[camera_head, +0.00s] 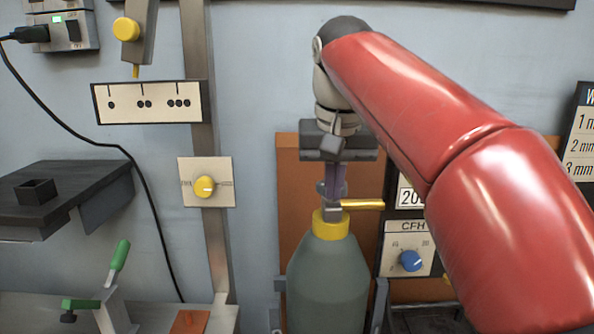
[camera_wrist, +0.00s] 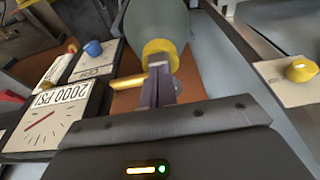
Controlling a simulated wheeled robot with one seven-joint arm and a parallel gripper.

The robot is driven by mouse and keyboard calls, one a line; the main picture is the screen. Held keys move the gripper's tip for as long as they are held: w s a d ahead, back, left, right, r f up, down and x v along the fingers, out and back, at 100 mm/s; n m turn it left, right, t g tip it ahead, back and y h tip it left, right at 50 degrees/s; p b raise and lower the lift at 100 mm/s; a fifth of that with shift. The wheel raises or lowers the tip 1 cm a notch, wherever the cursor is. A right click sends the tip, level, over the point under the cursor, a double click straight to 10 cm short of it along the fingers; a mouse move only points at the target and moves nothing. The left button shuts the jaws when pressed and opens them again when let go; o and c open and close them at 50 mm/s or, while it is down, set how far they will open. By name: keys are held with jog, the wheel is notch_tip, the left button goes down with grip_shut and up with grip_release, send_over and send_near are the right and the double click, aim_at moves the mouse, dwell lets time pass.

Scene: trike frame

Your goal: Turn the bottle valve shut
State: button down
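The grey-green gas bottle (camera_head: 328,285) stands upright at the middle, with a yellow collar (camera_head: 331,225) at its neck. A small grey valve body (camera_head: 333,211) sits on top, and its yellow lever (camera_head: 362,204) points right. My gripper (camera_head: 335,194) is directly above the valve, fingers pointing down. In the wrist view, my gripper's fingers (camera_wrist: 160,84) are close together over the valve, with the lever (camera_wrist: 128,82) sticking out to the left beside them. The fingertips overlap the valve, and I cannot see whether they grip any part of it.
A panel with a blue knob (camera_head: 410,261) and a pressure gauge (camera_wrist: 40,127) are beside the bottle. A yellow knob (camera_head: 205,187) is on a plate to the left. A green-handled clamp (camera_head: 118,257) and a dark shelf (camera_head: 60,190) stand further left.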

jog(key=shift+w+a+p, duration=0.2)
jog(key=shift+a+p, duration=0.4)
jog(key=shift+p, duration=0.15)
jog(key=shift+s+a, duration=0.1)
jog(key=shift+s, duration=0.05)
dwell(0.3)
jog(key=w+v, duration=0.1)
jog(key=v, duration=0.4)
jog(key=shift+r+p, duration=0.3)
jog(key=shift+r, duration=0.25)
